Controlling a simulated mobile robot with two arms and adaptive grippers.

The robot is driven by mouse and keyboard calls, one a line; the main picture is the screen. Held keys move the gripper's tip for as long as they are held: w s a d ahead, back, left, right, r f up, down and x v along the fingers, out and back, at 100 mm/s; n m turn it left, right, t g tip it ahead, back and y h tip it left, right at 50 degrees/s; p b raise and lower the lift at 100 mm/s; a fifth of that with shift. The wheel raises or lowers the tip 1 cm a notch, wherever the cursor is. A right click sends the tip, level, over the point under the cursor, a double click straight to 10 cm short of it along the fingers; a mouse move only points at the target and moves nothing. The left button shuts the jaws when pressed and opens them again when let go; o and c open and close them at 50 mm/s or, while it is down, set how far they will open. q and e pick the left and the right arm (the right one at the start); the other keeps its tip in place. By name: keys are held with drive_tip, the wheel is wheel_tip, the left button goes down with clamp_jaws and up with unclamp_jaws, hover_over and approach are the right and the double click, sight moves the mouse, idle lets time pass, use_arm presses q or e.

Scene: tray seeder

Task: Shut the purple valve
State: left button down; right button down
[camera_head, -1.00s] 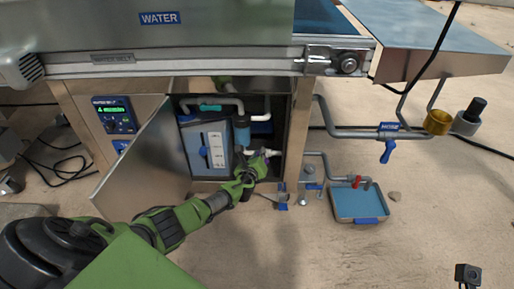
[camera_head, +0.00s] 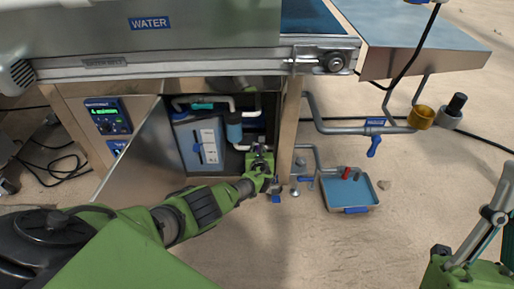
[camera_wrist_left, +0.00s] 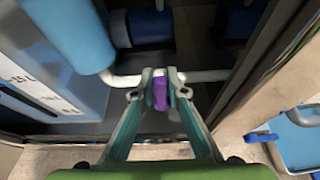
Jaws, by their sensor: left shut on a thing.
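The purple valve (camera_wrist_left: 160,92) shows in the left wrist view as a small purple handle on a pale pipe. My left gripper (camera_wrist_left: 159,88) has a fingertip on each side of the handle and is shut on it. In the head view my left gripper (camera_head: 262,160) reaches into the open cabinet under the machine, at the pipe right of the blue filter. Little of the valve shows there, as the gripper covers most of it. My right gripper (camera_head: 492,225) is partly in view at the lower right, away from the cabinet; its jaw opening is unclear.
The open cabinet door (camera_head: 143,155) stands left of my left arm. A blue-and-white tank (camera_head: 203,145) and the blue filter (camera_head: 234,128) are close to the gripper. A tray of water (camera_head: 350,190) with a red-handled tap is at the right. A blue-handled valve (camera_head: 374,146) hangs above it.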

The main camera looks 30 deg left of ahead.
idle(0.3)
use_arm(q)
drive_tip(key=c, duration=2)
unclamp_jaws()
drive_tip(key=shift+d, duration=0.1)
drive_tip(key=v, duration=0.2)
drive_tip(key=shift+s+d+r, duration=0.1)
drive_tip(key=shift+s+r, duration=0.05)
drive_tip(key=shift+s, duration=0.15)
drive_tip(key=v, duration=0.9)
drive_tip(key=shift+r, duration=0.1)
